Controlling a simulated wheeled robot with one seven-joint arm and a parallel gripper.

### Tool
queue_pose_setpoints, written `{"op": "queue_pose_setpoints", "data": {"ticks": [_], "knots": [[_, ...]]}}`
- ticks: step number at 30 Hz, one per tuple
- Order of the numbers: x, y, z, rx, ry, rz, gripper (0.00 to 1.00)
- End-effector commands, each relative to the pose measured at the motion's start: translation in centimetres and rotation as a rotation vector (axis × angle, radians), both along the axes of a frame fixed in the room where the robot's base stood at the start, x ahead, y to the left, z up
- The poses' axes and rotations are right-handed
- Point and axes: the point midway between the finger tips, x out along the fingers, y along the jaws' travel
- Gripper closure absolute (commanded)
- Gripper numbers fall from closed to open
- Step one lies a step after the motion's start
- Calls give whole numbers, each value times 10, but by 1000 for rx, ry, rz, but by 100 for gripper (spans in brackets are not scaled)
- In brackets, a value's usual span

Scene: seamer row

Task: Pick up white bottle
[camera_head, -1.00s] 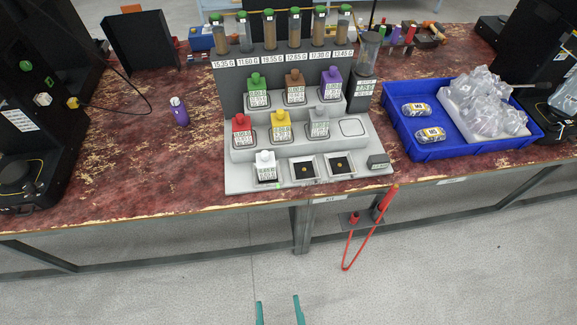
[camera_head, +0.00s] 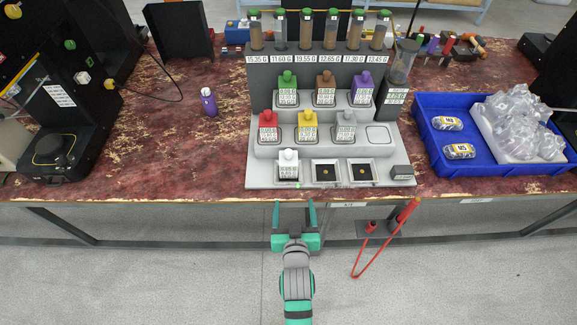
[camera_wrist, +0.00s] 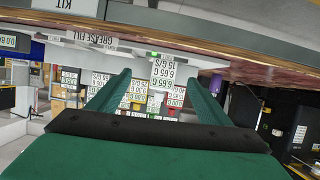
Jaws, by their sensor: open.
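The white bottle (camera_head: 288,165) stands upright in the front row of the grey stepped rack (camera_head: 262,180), at its left end, with a printed label on its front. My gripper (camera_head: 295,207) is open and empty, just in front of the table edge, with the bottle straight beyond it and apart from it. In the upside-down wrist view, the green fingers of my gripper (camera_wrist: 158,80) are spread, with several printed labels showing between and beyond them. I cannot tell surely which label belongs to the white bottle.
A red bottle (camera_head: 267,130) and a yellow bottle (camera_head: 307,129) stand on the step behind. Two small trays (camera_head: 325,181) are right of the white bottle. A blue bin (camera_head: 470,189) is at the right, a purple bottle (camera_head: 209,103) at the left. The table edge (camera_head: 200,199) lies ahead.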

Motion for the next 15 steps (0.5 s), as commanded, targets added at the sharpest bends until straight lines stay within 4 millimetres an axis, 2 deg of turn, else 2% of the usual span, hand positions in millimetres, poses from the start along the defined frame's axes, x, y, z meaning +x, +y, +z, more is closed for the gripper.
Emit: {"op": "queue_pose_setpoints", "data": {"ticks": [1,6,11,15], "knots": [[19,2,7,6,-1,-1,28],[58,5,20,22,19,-6,28],[75,8,26,32,30,-8,28],[89,8,23,35,33,-8,28]]}}
